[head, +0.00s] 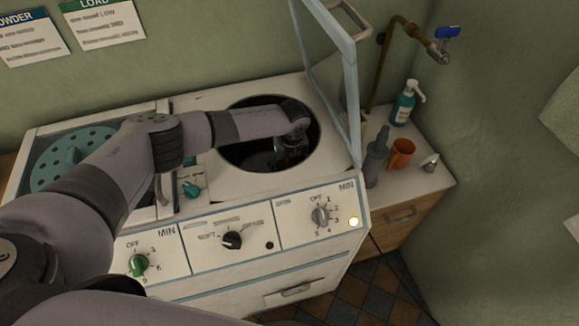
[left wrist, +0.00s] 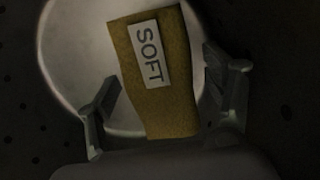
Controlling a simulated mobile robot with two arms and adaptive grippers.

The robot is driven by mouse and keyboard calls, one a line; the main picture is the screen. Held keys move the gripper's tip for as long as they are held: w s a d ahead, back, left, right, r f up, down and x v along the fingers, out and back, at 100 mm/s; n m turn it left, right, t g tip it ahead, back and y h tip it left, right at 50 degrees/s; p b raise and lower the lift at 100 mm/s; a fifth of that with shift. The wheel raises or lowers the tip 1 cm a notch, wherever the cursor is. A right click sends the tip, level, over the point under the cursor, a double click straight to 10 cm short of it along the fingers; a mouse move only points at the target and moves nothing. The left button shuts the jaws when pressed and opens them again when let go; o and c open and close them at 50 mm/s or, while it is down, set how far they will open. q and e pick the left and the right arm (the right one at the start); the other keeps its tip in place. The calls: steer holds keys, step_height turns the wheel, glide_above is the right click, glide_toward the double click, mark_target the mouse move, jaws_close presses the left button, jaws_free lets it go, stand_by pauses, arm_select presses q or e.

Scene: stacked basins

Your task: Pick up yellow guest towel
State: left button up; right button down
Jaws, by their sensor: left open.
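The yellow guest towel (left wrist: 165,95) shows in the left wrist view, with a white label reading "SOFT". It lies over a pale round surface (left wrist: 75,60) inside the dark drum. My left gripper (left wrist: 168,100) is open, with one finger on each side of the towel. I cannot tell whether either finger touches it. In the head view my left arm reaches down into the round drum opening (head: 240,150) of the washing machine, and the left gripper (head: 290,150) is partly hidden in the dark there. The towel cannot be made out in the head view. My right gripper is not in view.
The machine's raised lid (head: 345,75) stands at the right of the opening. A teal pump bottle (head: 404,104), a grey bottle (head: 376,158) and an orange cup (head: 401,154) stand on the counter at the right. A tap (head: 438,52) juts from the wall above.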

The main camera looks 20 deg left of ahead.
arm_select(q)
steer(key=shift+c, duration=0.5)
steer(key=c, duration=1.3)
step_height(320, 180, up, 10)
steer(key=shift+r, duration=0.1)
